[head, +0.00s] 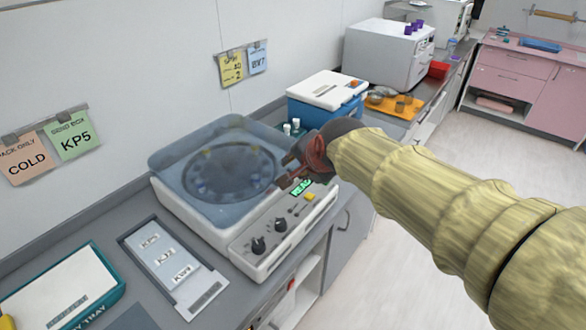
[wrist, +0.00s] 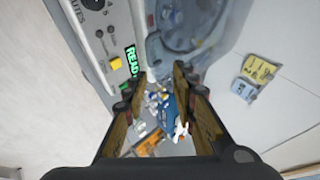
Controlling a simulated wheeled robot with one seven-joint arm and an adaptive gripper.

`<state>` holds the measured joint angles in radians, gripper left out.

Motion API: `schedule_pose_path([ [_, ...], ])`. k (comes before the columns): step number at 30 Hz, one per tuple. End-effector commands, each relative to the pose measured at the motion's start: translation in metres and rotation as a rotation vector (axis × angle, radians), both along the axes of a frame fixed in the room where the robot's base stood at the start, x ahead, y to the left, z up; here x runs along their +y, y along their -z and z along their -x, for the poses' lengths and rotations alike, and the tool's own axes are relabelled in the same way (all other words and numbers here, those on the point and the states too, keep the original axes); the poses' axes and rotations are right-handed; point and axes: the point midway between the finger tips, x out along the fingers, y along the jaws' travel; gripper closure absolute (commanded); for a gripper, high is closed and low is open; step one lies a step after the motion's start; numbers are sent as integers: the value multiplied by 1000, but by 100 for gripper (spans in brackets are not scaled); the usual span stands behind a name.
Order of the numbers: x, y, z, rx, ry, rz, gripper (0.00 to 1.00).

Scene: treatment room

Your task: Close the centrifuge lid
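The centrifuge (head: 245,245) is a white box on the grey counter, with black knobs, a yellow button and a lit green display on its front panel. Its translucent blue-grey lid (head: 213,137) lies low over the round rotor bowl, which shows through it. I cannot tell whether the lid is fully down. My gripper (head: 291,172) is at the lid's front right edge, above the panel, partly covering the display. In the wrist view the fingers (wrist: 158,82) are apart with nothing clearly between them. The lid (wrist: 195,35) lies just beyond the fingertips there; contact is unclear.
A sample rack tray (head: 172,262) and a teal-edged tray (head: 62,290) lie left of the centrifuge. A blue cooler box with a white lid (head: 328,88), an orange tray (head: 398,105) and a grey machine (head: 388,55) stand behind. The floor (head: 470,150) is clear at right.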

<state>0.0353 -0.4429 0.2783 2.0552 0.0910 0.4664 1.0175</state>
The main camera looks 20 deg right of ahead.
Motion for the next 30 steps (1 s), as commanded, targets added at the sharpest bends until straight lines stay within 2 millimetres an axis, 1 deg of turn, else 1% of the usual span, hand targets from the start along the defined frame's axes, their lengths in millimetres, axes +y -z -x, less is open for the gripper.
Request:
schedule_pose_path([
  [1, 0, -9, 8, -4, 0, 0, 73],
  [3, -1, -18, 17, -4, 0, 0, 73],
  [6, -1, -28, 28, -1, 0, 0, 73],
  [10, -1, -37, 38, -1, 0, 0, 73],
  [15, -1, -42, 43, 0, 0, 0, 73],
  [27, -1, -42, 42, 1, -1, 0, 73],
  [30, -1, -41, 43, 2, -24, 23, 73],
])
